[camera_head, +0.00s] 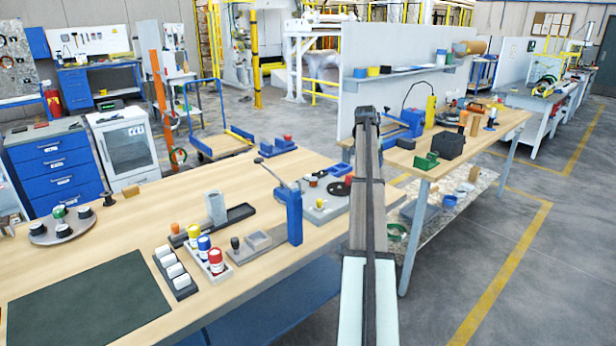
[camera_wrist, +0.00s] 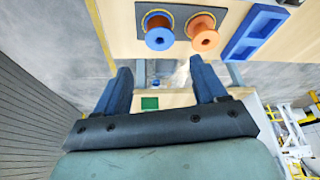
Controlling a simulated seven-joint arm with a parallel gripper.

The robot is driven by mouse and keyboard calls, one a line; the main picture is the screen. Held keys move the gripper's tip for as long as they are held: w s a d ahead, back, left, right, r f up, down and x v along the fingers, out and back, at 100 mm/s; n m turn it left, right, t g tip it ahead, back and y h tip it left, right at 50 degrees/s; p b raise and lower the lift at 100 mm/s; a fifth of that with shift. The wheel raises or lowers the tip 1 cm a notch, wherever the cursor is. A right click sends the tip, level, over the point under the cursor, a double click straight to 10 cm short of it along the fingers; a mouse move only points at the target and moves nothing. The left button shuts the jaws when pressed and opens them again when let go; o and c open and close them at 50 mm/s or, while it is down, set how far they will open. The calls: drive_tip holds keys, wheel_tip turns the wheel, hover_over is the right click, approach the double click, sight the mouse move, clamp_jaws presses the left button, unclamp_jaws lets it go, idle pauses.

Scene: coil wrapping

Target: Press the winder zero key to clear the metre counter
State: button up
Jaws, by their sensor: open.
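I cannot make out the winder's zero key or a metre counter in either view. A grey device (camera_head: 322,208) with dark round discs and small coloured spots stands at the right end of the near bench, partly hidden behind my arm; I cannot tell whether it is the winder. In the wrist view, my gripper (camera_wrist: 160,66) is open with nothing between its two dark blue fingers. Beyond the fingertips, a blue spool (camera_wrist: 159,38) and an orange spool (camera_wrist: 203,40) stand side by side on a grey plate. My gripper's fingers are not clearly seen in the head view.
A blue lever press (camera_head: 292,212) stands near the bench's edge. Red, blue and yellow capped bottles (camera_head: 215,262) stand to its left. A dark green mat (camera_head: 90,303) lies at front left. A second bench (camera_head: 455,150) holds a green block and a black box. A blue tray (camera_wrist: 253,32) lies beside the spools.

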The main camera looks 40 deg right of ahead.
clamp_jaws()
idle(0.5)
idle(0.9)
